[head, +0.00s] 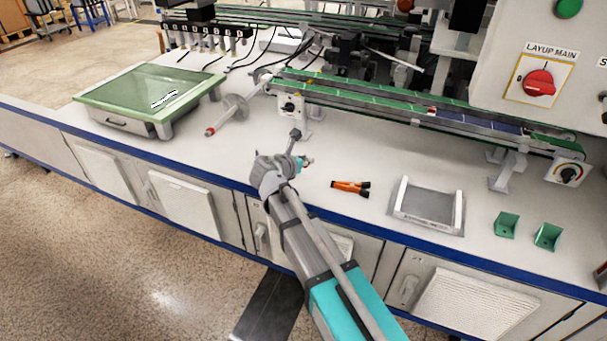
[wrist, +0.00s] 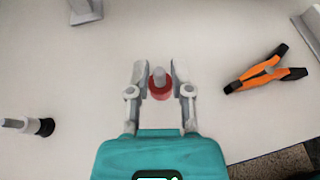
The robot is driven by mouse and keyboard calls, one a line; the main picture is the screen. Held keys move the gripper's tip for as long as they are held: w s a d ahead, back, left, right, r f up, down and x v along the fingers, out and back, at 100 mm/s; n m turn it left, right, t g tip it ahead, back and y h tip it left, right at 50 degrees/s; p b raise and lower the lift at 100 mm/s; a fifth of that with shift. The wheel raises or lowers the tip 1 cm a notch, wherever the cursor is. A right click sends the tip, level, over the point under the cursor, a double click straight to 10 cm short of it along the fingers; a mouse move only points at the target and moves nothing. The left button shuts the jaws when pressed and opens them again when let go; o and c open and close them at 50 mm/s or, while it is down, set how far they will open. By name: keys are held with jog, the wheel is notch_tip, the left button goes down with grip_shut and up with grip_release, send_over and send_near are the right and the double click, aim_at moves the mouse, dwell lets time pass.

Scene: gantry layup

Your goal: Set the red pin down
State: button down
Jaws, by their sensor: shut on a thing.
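The red pin (wrist: 160,90) is between the two fingers of my gripper (wrist: 159,75) in the wrist view. It has a wide red collar and a grey shaft. My gripper is shut on it over the white worktop (wrist: 90,80). In the head view my gripper (head: 304,162) is over the front part of the worktop, and only a small bit of red shows at its tip. I cannot tell whether the pin touches the worktop.
Orange-handled pliers (wrist: 265,70) lie right of my gripper. In the head view, a grey tray (head: 428,222) and two green brackets (head: 507,225) stand farther right. A conveyor (head: 400,110) runs behind.

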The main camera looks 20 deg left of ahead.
aim_at(304, 175)
jog(key=shift+w+a+f, duration=0.1)
jog(key=shift+w+f, duration=0.1)
jog(key=shift+f, duration=0.1)
jog(key=shift+w+a+f+b, duration=0.3)
jog(key=shift+w+f+b, duration=0.15)
jog(key=shift+f+b, duration=0.3)
jog(key=shift+s+d+f+b, duration=0.1)
jog(key=shift+f+b, duration=1.15)
jog(key=shift+b, duration=0.1)
jog(key=shift+f, duration=0.15)
jog(key=c, duration=0.5)
grip_release()
jog(key=shift+c, duration=0.2)
jog(key=shift+r, duration=0.25)
jog(key=shift+s+r, duration=0.1)
jog(key=shift+s, duration=0.15)
jog(key=p+v, duration=0.4)
jog(key=v, duration=0.7)
jog(key=shift+s+p, duration=0.25)
jog(key=shift+p, duration=0.1)
